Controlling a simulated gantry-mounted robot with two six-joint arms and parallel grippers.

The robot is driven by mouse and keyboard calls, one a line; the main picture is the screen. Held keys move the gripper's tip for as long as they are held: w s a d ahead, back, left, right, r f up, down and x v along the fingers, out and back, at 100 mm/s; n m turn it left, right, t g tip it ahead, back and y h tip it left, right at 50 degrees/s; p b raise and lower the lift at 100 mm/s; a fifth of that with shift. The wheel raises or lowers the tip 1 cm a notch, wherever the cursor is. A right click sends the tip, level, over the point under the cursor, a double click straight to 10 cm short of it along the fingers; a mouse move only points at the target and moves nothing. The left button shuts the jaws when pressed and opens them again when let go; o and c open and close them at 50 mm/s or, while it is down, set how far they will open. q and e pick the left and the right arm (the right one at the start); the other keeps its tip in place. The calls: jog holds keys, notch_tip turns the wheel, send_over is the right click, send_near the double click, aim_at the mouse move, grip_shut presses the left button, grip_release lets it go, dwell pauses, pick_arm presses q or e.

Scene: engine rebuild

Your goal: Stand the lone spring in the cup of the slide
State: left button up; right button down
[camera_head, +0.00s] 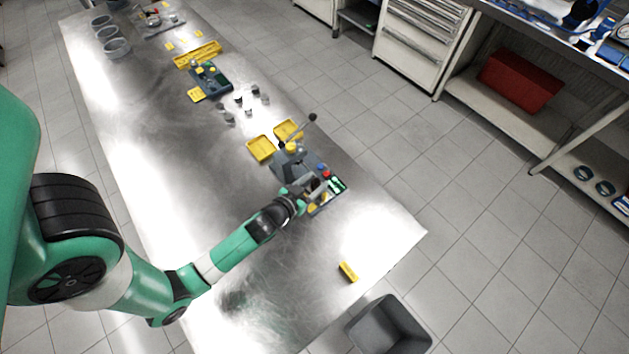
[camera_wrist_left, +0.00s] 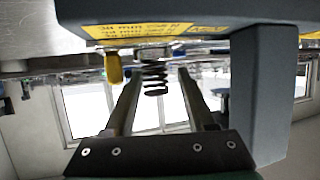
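A dark coil spring (camera_wrist_left: 155,80) shows in the left wrist view, between the two fingertips of my left gripper (camera_wrist_left: 162,73). The fingers are apart, with a visible gap on the right of the spring; I cannot tell whether the left finger touches it. In the head view my left gripper (camera_head: 304,190) is at the front of a grey fixture (camera_head: 292,160) with a lever, and the spring cannot be made out there. A grey block with a yellow label (camera_wrist_left: 160,30) fills the top of the wrist view. I cannot identify the slide's cup. My right gripper is not in view.
A tray with coloured parts (camera_head: 336,185) lies beside the gripper. Yellow trays (camera_head: 261,149) stand behind the fixture. A yellow block (camera_head: 348,271) lies near the table's front edge, and a dark bin (camera_head: 388,325) stands beyond it.

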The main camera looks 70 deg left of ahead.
pick_arm(q)
jog(key=shift+d, duration=0.15)
jog(key=b+v, duration=0.1)
jog(key=v, duration=1)
jog(key=shift+s, duration=0.2)
